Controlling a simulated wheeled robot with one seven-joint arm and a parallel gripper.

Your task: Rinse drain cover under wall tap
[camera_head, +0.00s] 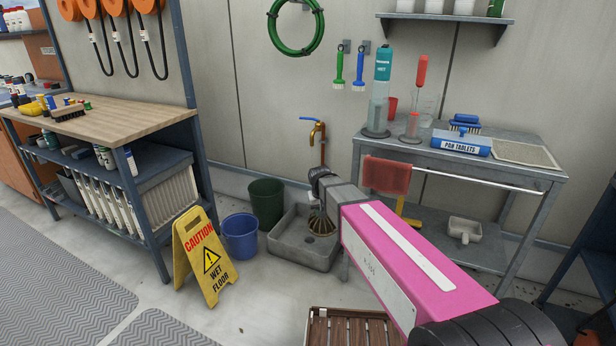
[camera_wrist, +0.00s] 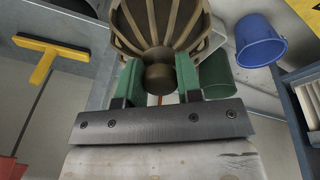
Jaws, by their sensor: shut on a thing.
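The wall tap (camera_head: 314,130) is a brass spout with a blue handle on a copper pipe, above a grey floor sink (camera_head: 300,254). The drain cover (camera_head: 320,222) is a brownish ribbed dome, held over the sink below the tap. In the wrist view the drain cover (camera_wrist: 158,28) shows its ribs fanning out from a round knob. My gripper (camera_wrist: 158,80) has its green fingers shut on that knob. In the head view my arm hides part of the cover and the sink's right side. I cannot tell whether water runs.
A blue bucket (camera_head: 240,237) and a dark green bin (camera_head: 267,202) stand left of the sink. A yellow wet floor sign (camera_head: 202,257) is farther left. A metal table (camera_head: 455,165) with bottles and a red cloth (camera_head: 386,175) stands right. A wooden slatted mat (camera_head: 352,326) lies in front.

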